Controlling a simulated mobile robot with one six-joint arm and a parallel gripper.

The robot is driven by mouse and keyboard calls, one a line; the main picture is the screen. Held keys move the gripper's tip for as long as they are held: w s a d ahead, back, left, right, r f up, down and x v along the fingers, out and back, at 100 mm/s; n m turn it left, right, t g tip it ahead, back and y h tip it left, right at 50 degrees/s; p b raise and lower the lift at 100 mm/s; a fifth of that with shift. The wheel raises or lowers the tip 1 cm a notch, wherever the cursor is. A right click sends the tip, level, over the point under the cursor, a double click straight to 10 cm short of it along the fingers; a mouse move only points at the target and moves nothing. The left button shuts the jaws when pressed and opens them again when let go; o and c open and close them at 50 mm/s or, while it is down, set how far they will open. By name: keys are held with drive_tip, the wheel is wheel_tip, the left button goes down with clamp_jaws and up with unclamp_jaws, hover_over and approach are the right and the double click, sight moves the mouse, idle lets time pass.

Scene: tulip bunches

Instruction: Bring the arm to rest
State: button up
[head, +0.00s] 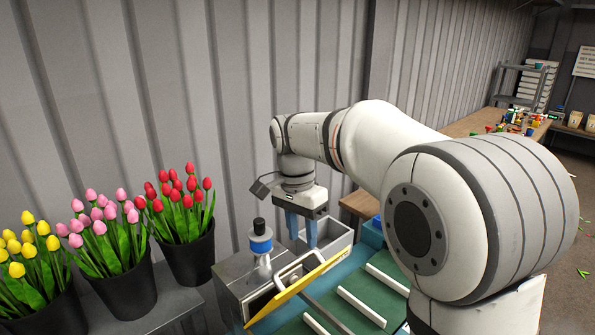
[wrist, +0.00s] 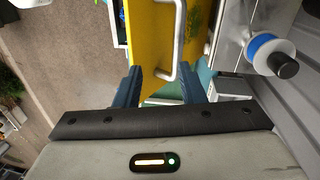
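My arm stretches from the right of the head view to the middle. My gripper (head: 301,230) points down, with two blue fingers spread apart. In the wrist view its fingers (wrist: 161,88) also stand apart, and nothing is clasped between them. A yellow panel (head: 290,294) with a metal handle (head: 287,275) is in front of and below the gripper in the head view. The panel (wrist: 152,40) and its handle (wrist: 180,50) lie beyond the fingertips in the wrist view. I cannot tell the exact gap to the handle.
A metal machine (head: 236,285) carries a blue-and-black bottle-like part (head: 260,238). Black buckets of yellow, pink and red (head: 190,255) tulips stand left. A green belt (head: 335,305) with white bars runs in front.

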drive_tip(key=s+d+f+n+t+b, duration=0.1)
drive_tip(key=s+d+f+n+t, duration=0.1)
drive_tip(key=s+d, duration=0.5)
drive_tip(key=s+d+f+n+t+y, duration=0.1)
drive_tip(key=s+d+f+n, duration=0.3)
drive_tip(key=s, duration=0.9)
drive_tip(key=d+n+t, duration=0.1)
drive_tip(key=d+n, duration=0.1)
drive_tip(key=d, duration=0.2)
drive_tip(key=shift+d+f+b, duration=0.25)
drive_tip(key=shift+d+b, duration=0.05)
drive_tip(key=shift+b, duration=0.1)
